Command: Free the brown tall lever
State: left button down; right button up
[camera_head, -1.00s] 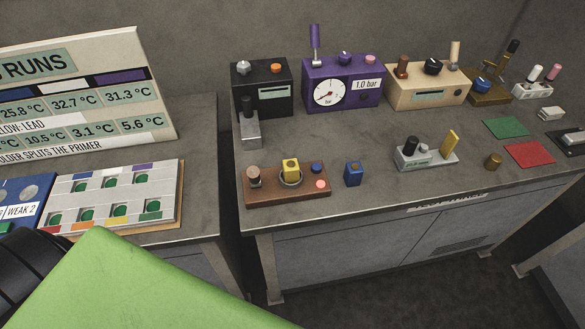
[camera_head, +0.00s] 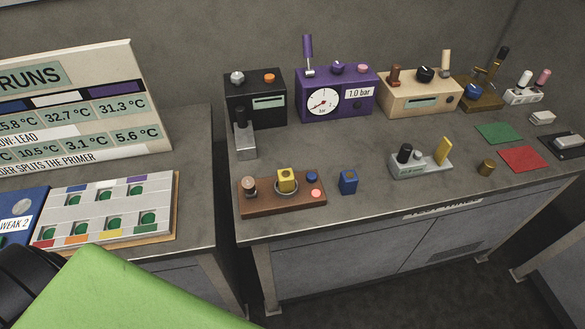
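Among the devices at the back of the bench, a brown box (camera_head: 481,97) carries a blue-black knob and upright levers. One slim lever (camera_head: 493,71) on it looks brown and another behind it has a dark grip (camera_head: 502,54). They overlap and are small, so I cannot tell their parts apart or see what holds them. The beige box (camera_head: 419,98) beside it has a short brown lever (camera_head: 394,77), a dark knob and a taller cream lever (camera_head: 446,65). Neither of my grippers shows in this view.
A purple gauge box (camera_head: 362,105) and a black box (camera_head: 255,105) stand to the left. Nearer are a brown wooden panel (camera_head: 248,208), a blue block (camera_head: 348,182), a grey lever base (camera_head: 412,170) and a brass cylinder (camera_head: 487,168). Green (camera_head: 499,133) and red (camera_head: 523,159) mats lie right.

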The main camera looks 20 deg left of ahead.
aim_at(247, 182)
jog(key=j+u, duration=0.65)
jog(key=k+l+u, duration=0.25)
jog(key=l, duration=0.2)
jog(key=k+l+u, duration=0.25)
jog(key=k+l, duration=0.15)
